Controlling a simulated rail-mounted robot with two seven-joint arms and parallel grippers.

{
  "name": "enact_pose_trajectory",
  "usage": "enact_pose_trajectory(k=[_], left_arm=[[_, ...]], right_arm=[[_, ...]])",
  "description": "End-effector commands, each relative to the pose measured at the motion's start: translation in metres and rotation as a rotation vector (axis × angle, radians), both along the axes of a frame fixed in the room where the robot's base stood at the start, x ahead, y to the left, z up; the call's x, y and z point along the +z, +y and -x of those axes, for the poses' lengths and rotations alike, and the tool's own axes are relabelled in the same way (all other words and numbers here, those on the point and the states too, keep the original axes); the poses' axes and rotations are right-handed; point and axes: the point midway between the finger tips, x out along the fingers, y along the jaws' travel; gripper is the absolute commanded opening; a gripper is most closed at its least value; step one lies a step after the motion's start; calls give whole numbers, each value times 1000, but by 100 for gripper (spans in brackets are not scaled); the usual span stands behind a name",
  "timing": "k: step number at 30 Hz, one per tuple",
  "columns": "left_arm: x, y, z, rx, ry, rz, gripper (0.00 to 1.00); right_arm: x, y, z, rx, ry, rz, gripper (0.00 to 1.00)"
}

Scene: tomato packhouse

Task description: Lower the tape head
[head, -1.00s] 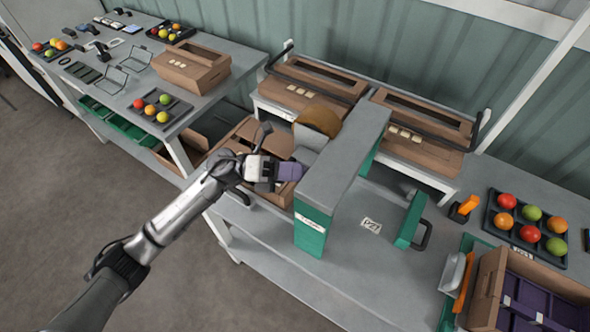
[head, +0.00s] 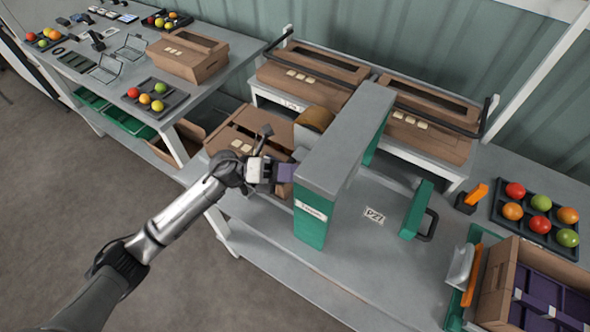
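The taping machine is a grey gantry (head: 345,140) on green uprights on the bench. On its left side is the tape head, with a brown tape roll (head: 316,117) and grey housing partly hidden behind the gantry. A brown carton (head: 226,140) lies behind and left of the gripper. My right gripper is not in view.
Brown cartons (head: 430,140) stand on white stands behind the machine. A green block with a black handle (head: 417,210) is at its right. A tomato tray (head: 530,232) and a carton with purple inserts (head: 495,285) are farther right. Another bench (head: 215,90) stands left.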

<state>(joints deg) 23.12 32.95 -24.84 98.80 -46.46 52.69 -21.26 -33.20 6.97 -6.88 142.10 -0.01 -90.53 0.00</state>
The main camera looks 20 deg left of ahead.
Motion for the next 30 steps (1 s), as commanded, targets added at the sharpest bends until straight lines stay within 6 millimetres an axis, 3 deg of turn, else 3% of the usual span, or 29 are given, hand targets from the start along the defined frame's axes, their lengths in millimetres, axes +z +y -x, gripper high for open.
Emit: enact_pose_trajectory(k=[9, 14, 30], left_arm=[[3, 1, 0, -1, -5, 3, 44], [0, 12, 2, 1, -3, 2, 44], [-22, 107, 17, 1, -2, 0, 44]], right_arm=[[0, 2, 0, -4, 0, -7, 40], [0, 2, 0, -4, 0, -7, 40], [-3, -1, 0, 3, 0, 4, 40]])
